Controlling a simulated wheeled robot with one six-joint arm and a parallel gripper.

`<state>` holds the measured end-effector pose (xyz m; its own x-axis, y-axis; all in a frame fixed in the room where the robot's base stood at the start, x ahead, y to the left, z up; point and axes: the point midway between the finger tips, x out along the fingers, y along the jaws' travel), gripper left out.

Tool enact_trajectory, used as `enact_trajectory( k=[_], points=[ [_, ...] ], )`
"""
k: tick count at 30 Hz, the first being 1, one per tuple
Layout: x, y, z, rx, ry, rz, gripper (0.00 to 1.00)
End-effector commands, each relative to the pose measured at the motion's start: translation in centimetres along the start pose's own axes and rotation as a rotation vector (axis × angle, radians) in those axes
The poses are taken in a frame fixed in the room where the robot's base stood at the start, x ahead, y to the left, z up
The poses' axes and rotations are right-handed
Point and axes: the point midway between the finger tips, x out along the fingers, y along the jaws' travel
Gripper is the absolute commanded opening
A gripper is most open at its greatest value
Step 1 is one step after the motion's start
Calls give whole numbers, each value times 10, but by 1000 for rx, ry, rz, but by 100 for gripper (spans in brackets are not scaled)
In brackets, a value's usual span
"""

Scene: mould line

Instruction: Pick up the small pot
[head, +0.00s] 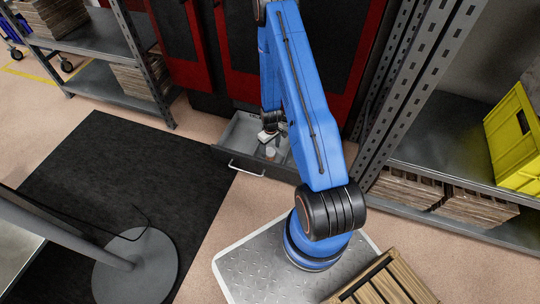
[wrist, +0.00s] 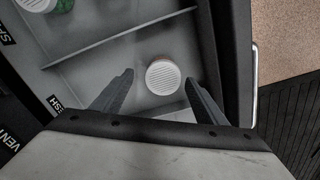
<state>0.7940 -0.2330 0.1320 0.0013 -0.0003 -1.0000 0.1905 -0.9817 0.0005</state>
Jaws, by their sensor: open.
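The small pot (wrist: 163,77) has a round, white, ribbed lid and stands in a compartment of the open grey drawer (head: 226,153). In the wrist view it sits beyond my gripper's fingertips, roughly between them. My gripper (wrist: 158,79) is open, with one dark finger to the left of the pot and one to the right. It is not holding the pot. In the head view the pot (head: 270,153) is a small spot in the drawer just below my gripper (head: 268,137). My blue arm hides the drawer's right part.
A second white-lidded pot (wrist: 34,4) with green below stands in another compartment at the upper left of the wrist view. A thin divider (wrist: 120,38) separates the compartments. Metal shelves (head: 445,155) stand to the right, with a yellow crate (head: 515,140).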

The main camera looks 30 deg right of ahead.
Motion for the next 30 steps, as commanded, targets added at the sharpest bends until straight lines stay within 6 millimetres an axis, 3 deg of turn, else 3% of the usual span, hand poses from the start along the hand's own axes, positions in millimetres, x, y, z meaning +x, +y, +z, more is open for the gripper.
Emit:
enact_trajectory(
  k=[9,17,18,24,30],
  points=[
    [38,-6,4,0,-4,-2,67],
    [42,-5,3,0,-2,-1,67],
    [42,-5,3,0,-2,-1,64],
    [42,-5,3,0,-2,-1,21],
    [41,-5,3,0,-2,-1,20]
  ],
)
